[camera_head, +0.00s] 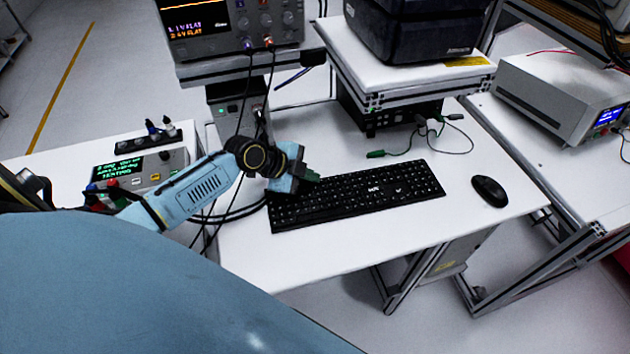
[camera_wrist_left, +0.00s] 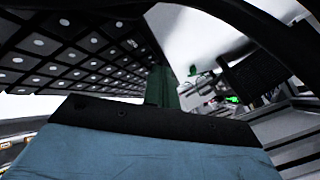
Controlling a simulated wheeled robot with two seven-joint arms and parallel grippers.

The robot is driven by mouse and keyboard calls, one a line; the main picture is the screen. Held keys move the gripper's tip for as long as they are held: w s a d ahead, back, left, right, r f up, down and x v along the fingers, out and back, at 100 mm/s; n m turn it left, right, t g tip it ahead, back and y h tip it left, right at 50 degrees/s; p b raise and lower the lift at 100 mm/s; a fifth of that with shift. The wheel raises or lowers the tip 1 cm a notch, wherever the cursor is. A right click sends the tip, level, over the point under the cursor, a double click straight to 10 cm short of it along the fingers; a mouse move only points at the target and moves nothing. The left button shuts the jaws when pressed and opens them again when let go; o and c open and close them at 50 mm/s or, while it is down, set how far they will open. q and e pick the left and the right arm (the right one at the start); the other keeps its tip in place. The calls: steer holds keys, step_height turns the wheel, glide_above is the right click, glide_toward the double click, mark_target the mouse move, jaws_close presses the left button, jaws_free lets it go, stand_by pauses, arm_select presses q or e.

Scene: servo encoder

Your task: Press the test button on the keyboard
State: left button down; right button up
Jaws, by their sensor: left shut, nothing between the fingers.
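The black keyboard (camera_head: 370,192) lies on the white table in the head view. It also fills the upper left of the left wrist view (camera_wrist_left: 60,50), very close and tilted, with its key legends too blurred to read. My left gripper (camera_head: 312,177) is shut and empty over the upper left end of the keyboard. Its dark green fingertips also show in the left wrist view (camera_wrist_left: 160,85), beside the keys. I cannot tell whether the tips touch a key. The keys under the gripper are hidden, and I cannot pick out the test button. My right gripper is not in view.
A black mouse (camera_head: 489,191) lies right of the keyboard. An oscilloscope (camera_head: 232,22) and a black device (camera_head: 420,28) stand on raised shelves behind. Black cables (camera_head: 249,110) hang near my left wrist. The table front (camera_head: 300,255) is clear.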

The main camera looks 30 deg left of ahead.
arm_select(q)
steer(key=shift+r+p, duration=0.55)
steer(key=shift+r, duration=0.2)
step_height(320, 180, up, 5)
steer(key=p, duration=0.4)
stand_by(0.7)
